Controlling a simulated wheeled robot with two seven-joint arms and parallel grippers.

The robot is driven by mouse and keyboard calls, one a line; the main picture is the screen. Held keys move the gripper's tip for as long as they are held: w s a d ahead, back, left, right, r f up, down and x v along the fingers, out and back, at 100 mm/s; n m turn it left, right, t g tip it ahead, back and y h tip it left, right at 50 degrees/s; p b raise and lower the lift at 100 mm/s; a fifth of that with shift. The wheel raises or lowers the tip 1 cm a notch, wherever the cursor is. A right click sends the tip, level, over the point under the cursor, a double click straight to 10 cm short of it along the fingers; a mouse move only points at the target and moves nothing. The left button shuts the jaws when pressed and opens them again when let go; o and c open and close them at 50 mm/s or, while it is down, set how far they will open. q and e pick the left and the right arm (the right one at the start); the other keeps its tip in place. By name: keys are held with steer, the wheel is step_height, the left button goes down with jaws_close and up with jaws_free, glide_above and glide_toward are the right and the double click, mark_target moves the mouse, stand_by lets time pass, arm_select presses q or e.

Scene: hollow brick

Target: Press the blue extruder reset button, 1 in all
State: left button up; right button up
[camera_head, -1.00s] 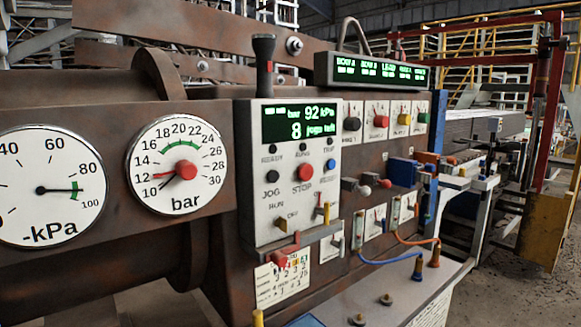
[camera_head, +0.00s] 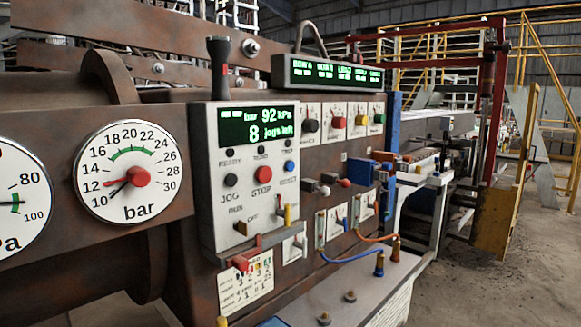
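The blue extruder reset button (camera_head: 289,167) sits on the grey control panel (camera_head: 208,200), at the right of a row of buttons, above the label RESET. The red STOP button (camera_head: 263,175) and the black JOG button (camera_head: 231,180) are to its left. A green display (camera_head: 257,126) above them reads bar, 92 kPa and 8 jogs left. Neither of my grippers shows in the head view.
A bar gauge (camera_head: 128,173) is left of the panel. A red-handled lever (camera_head: 241,263) juts out below the panel. Black, red, yellow and green knobs (camera_head: 337,122) are to its right. Blue and orange cables (camera_head: 350,257) hang lower right. Open floor (camera_head: 480,285) lies at the far right.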

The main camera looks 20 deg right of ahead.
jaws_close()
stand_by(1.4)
